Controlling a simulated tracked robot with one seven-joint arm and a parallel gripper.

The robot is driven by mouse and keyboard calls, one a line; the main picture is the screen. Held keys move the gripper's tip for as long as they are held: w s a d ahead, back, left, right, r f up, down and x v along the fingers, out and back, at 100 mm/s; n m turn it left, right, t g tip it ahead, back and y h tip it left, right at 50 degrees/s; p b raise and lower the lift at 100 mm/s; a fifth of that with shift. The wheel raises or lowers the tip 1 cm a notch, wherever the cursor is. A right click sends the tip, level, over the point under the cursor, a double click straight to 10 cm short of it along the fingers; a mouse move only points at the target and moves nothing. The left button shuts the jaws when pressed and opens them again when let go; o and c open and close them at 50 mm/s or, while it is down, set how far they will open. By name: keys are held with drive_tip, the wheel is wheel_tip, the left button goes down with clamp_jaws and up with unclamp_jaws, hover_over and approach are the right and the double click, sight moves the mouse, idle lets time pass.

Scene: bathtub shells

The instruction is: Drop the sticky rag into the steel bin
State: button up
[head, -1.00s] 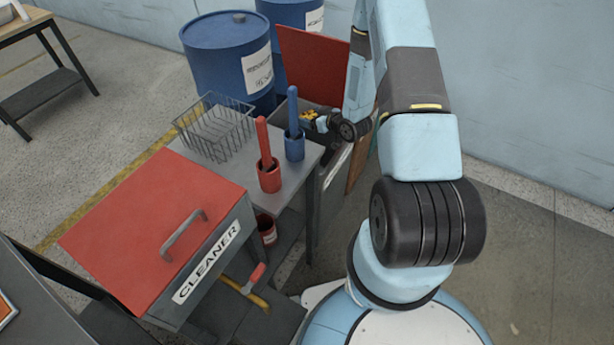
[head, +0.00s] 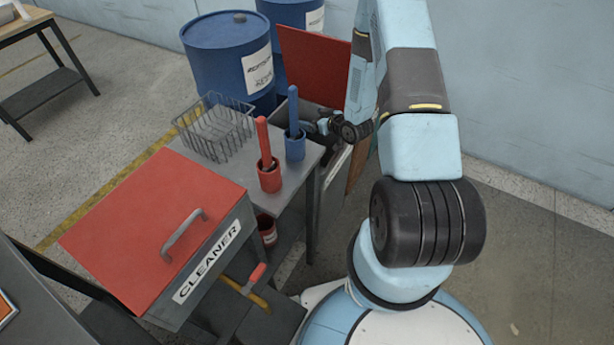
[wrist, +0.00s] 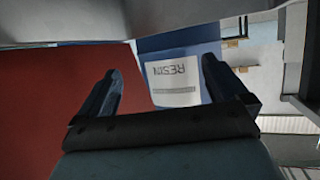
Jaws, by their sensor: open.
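The steel bin (head: 332,185) stands behind the grey table with its red lid (head: 312,68) raised. My gripper (head: 322,125) is at the bin's mouth, partly hidden by my arm. In the wrist view my gripper (wrist: 160,68) has its two dark fingers spread apart with nothing between them. The red lid fills the left of that view (wrist: 60,110), and a grey edge crosses the top. The sticky rag does not show in either view now, and the inside of the bin is mostly hidden.
Blue drums (head: 228,60) stand behind; a RESIN label (wrist: 173,82) shows in the wrist view. The grey table (head: 230,165) bears a wire basket (head: 213,128), a red cup (head: 269,178) and a blue cup (head: 295,147), each holding a handle. A red-lidded CLEANER box (head: 150,225) is in front.

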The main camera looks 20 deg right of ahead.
drive_tip(key=v, duration=1.3)
drive_tip(key=shift+f, duration=0.1)
